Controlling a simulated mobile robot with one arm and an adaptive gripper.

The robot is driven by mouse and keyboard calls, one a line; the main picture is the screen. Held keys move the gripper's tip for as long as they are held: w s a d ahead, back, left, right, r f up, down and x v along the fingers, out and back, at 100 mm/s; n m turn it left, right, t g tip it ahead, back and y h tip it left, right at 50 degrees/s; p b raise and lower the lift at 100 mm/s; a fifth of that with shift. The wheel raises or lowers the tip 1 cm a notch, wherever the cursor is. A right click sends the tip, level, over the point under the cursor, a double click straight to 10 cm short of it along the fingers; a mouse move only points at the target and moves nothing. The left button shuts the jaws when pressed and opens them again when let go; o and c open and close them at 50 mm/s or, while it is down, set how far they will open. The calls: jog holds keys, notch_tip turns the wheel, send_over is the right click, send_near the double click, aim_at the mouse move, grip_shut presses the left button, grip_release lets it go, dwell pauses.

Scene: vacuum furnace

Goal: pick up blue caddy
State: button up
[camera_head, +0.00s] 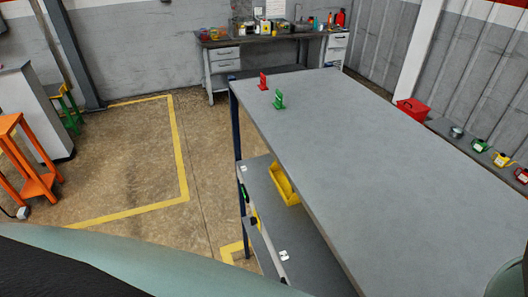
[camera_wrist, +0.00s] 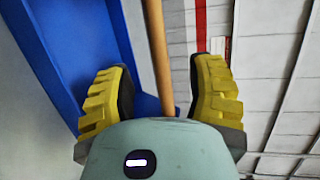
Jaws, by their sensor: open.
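I cannot make out a blue caddy in the head view. In the wrist view, my gripper (camera_wrist: 161,68) has its two yellow ribbed fingers spread wide apart, open. A brown-orange pole or pipe (camera_wrist: 157,45) shows between the fingers; its distance is unclear and no grip on it is visible. A large blue surface (camera_wrist: 60,50) fills the upper left of the wrist view; it looks like a beam or panel, and I cannot tell that it is a caddy. The gripper's fingers do not show in the head view.
A long grey table (camera_head: 350,160) carries a red holder (camera_head: 263,82) and a green holder (camera_head: 279,100). A yellow bin (camera_head: 283,185) sits on its lower shelf. A cluttered workbench (camera_head: 265,42) stands behind. An orange stool (camera_head: 30,165) stands left. Floor between is clear.

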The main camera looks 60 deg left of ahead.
jog(key=w+p, duration=0.2)
jog(key=w, duration=0.1)
jog(key=w+p, duration=0.1)
jog(key=p, duration=0.1)
jog(key=shift+w+a+f, duration=0.1)
jog(key=shift+w+f, duration=0.45)
jog(key=shift+w, duration=0.1)
jog(key=shift+o, duration=0.2)
grip_shut()
